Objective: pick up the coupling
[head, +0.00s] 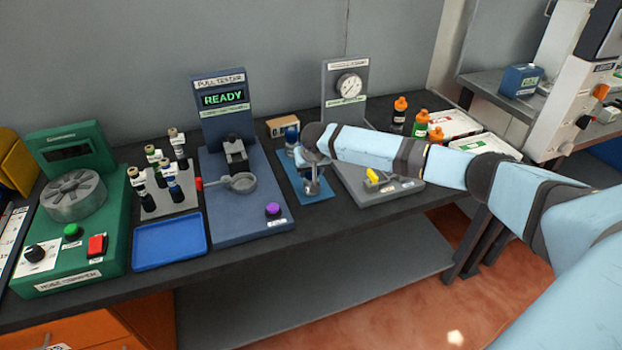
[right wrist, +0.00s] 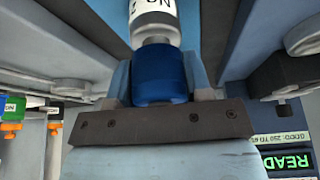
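The coupling, a blue cylinder (right wrist: 160,80) with a grey metal neck and a white label, sits between the fingers of my right gripper (right wrist: 160,88) in the right wrist view. Both fingers appear to press against its sides. In the head view my right gripper (head: 312,185) points down over a small blue mat between the pull tester and the gauge stand. The coupling is hard to make out there, and its far end is cut off in the wrist view. My left gripper is not in view.
The pull tester (head: 245,210) reads READY, left of my gripper. The gauge stand (head: 348,165) is to its right, partly behind my arm. A rack (head: 183,200) of several similar fittings, an empty blue tray (head: 168,243) and a green crimper (head: 115,225) stand farther left.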

